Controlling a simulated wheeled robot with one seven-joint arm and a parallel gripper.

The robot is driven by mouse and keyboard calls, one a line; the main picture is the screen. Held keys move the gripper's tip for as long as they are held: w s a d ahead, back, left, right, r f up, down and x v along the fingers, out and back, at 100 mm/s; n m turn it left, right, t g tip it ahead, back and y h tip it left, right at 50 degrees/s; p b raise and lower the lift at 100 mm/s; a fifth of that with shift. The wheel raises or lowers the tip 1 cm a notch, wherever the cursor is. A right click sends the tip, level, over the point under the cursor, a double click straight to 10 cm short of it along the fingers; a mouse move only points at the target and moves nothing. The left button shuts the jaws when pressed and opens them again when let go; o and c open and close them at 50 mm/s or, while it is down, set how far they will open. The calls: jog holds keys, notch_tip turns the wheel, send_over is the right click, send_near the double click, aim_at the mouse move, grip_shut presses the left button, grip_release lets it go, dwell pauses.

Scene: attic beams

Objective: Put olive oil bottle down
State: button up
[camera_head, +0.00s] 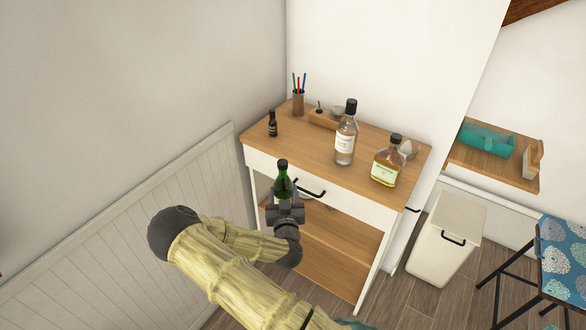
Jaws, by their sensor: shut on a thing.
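A dark green bottle (283,185) with a black cap stands upright in my gripper (286,211), in front of the white drawer of a small cabinet. It looks like the olive oil bottle. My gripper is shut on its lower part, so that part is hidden. The cabinet's wooden top (300,143) is behind and above the bottle in the picture. I cannot tell the exact height of the bottle relative to that top.
The front left of the top is clear. The drawer handle (310,188) juts out. A white bin (446,243) stands right.

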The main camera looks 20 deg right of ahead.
jog(key=s+a+f+n+y, duration=0.2)
jog(key=s+a+f+y, duration=0.1)
jog(key=s+f, duration=0.7)
notch_tip(320, 180, down, 3)
jog(key=shift+s+a+f+n+t+y, duration=0.15)
jog(key=shift+a+n+t+y, duration=0.2)
jog(key=shift+y, duration=0.35)
jog(key=shift+a, duration=0.15)
